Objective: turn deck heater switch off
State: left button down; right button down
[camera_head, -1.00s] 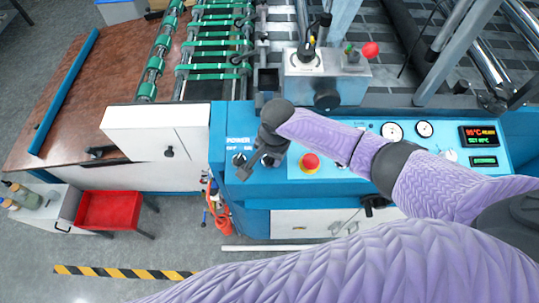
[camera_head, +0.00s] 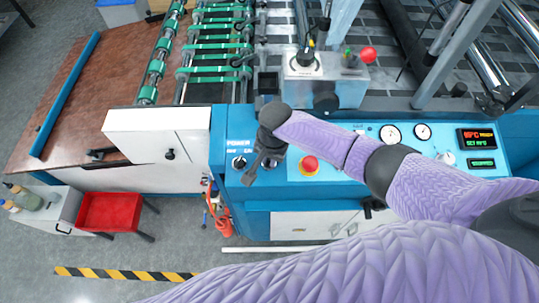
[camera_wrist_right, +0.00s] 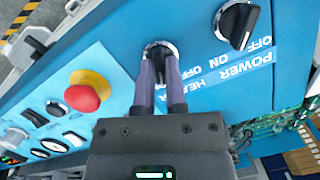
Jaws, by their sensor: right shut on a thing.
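The deck heater switch (camera_wrist_right: 158,46) is a dark knob with a silver ring on the blue panel, seen in the right wrist view. My right gripper (camera_wrist_right: 162,66) is shut on it, and its fingers cover most of the knob and part of the heater label. In the head view my right gripper (camera_head: 259,166) reaches down over the panel and hides much of this switch. The exact angle of the switch cannot be told. My left gripper is not in view.
The black POWER knob (camera_wrist_right: 237,22) sits close beside the gripped switch. A red emergency button (camera_wrist_right: 83,98) on a yellow base is on the other side. Gauges (camera_head: 391,133) and a red-lit display (camera_head: 476,138) lie further right on the panel (camera_head: 235,190).

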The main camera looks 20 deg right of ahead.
jog(key=n, duration=0.2)
jog(key=n+p, duration=0.1)
jog(key=n, duration=0.1)
jog(key=shift+s+g+h+p, duration=0.15)
jog(key=shift+g+h+p, duration=0.15)
jog(key=n+h+p, duration=0.1)
jog(key=n, duration=0.5)
jog(key=shift+a+f, duration=0.1)
jog(key=shift+f, duration=0.05)
jog(key=c, duration=0.7)
grip_release()
jog(key=shift+s, duration=0.1)
jog(key=r+p, duration=0.1)
jog(key=r, duration=0.2)
jog(key=r+p, duration=0.2)
jog(key=r, duration=0.1)
jog(key=a+r+p, duration=0.1)
jog(key=r, duration=0.3)
jog(key=shift+p, duration=0.35)
